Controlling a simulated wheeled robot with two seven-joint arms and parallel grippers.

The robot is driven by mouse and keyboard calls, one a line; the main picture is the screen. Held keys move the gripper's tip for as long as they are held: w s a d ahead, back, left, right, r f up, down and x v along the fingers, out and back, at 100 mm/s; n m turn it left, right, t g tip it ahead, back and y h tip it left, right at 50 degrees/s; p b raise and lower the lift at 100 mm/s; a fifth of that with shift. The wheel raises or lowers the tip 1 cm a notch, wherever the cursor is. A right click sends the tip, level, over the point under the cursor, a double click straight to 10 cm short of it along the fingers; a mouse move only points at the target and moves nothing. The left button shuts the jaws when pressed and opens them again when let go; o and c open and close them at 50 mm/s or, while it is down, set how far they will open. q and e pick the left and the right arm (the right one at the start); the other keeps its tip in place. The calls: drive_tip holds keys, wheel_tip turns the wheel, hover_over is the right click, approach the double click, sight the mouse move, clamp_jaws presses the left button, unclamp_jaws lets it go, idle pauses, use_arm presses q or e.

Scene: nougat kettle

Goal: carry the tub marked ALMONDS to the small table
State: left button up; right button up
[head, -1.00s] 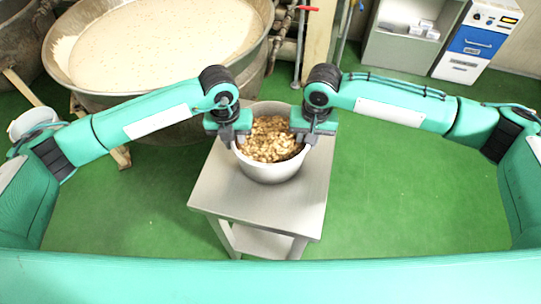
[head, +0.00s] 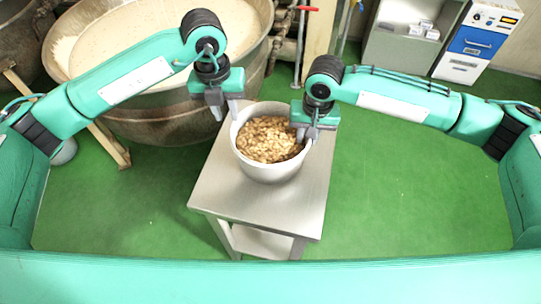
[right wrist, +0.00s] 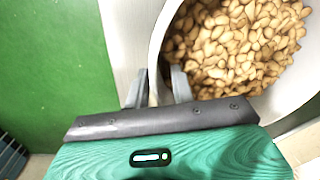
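A white round tub (head: 268,172) full of almonds stands upright on the small steel table (head: 245,205); no marking on it shows. My left gripper (head: 224,111) is open and empty, above and left of the tub's rim, apart from it. My right gripper (head: 306,136) is at the tub's right rim. In the right wrist view, its two fingers (right wrist: 157,86) stand apart with the wall of the tub (right wrist: 155,60) between them, one inside and one outside. The almonds partly show beside the inner finger.
A large metal kettle (head: 175,125) of pale mixture stands behind and left of the table. A grey cabinet (head: 400,55) and a blue-and-white unit (head: 475,42) stand at the back right. Green floor is clear right of the table and at its front left.

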wheel_tip(320, 180, up, 10)
drive_tip(key=shift+d, duration=0.35)
drive_tip(key=shift+s+f, duration=0.1)
idle(0.3)
